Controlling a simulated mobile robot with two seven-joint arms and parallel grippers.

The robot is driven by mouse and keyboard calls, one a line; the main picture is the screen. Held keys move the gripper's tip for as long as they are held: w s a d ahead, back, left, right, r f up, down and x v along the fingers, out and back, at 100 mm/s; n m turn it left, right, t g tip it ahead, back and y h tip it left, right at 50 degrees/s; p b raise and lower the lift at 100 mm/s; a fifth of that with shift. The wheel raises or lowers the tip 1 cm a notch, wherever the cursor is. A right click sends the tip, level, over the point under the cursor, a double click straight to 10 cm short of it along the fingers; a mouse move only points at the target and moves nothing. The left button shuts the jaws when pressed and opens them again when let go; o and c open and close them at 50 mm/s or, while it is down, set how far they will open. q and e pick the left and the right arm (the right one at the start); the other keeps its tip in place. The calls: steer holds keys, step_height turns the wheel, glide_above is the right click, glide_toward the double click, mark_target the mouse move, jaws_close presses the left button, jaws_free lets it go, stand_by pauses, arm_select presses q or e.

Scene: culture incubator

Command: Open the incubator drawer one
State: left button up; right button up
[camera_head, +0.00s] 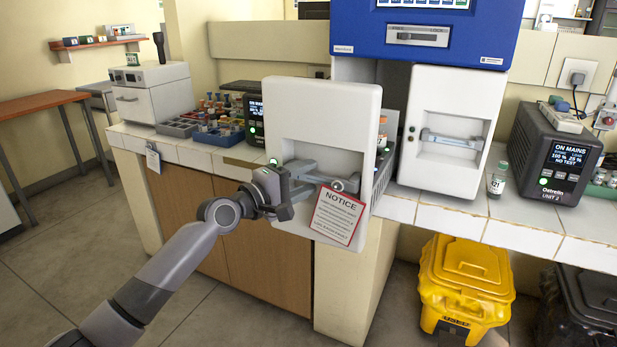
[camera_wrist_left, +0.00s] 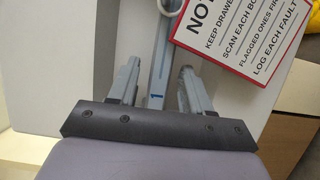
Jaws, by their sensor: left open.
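The incubator (camera_head: 415,45) has a blue upper body and two white drawer fronts. The left front, drawer one (camera_head: 320,110), stands well forward of the other, with bottles and a grey drawer side showing behind it. My left gripper (camera_head: 287,190) is at the left part of this handle. In the left wrist view its open fingers (camera_wrist_left: 158,88) lie either side of the bar, with gaps visible. The right drawer front (camera_head: 450,125) sits back at the incubator. My right gripper is not in view.
A red-edged notice (camera_head: 338,215) hangs from the handle's right end. Blue racks of vials (camera_head: 217,135) stand left on the tiled bench. A small bottle (camera_head: 497,180) and a dark power unit (camera_head: 553,155) stand right. A yellow bin (camera_head: 466,280) is below.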

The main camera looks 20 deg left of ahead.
arm_select(q)
steer(key=shift+v, duration=2.85)
steer(key=s+d+f+m+g+y, duration=0.15)
steer(key=s+f+m, duration=0.35)
steer(key=f, duration=0.6)
steer(key=s+d+f+m+g+y, duration=0.1)
steer(key=s+d+f+m+y, duration=0.15)
steer(key=s+f, duration=0.65)
steer(key=s+d+f+m+g+y, duration=0.2)
steer(key=s+f+m, duration=0.5)
steer(key=s+f, duration=0.5)
steer(key=s+g, duration=0.1)
steer(key=s, duration=0.2)
steer(key=shift+f+p, duration=0.3)
steer(key=shift+f, duration=0.1)
steer(key=shift+d+m, duration=0.1)
steer(key=shift+m, duration=0.15)
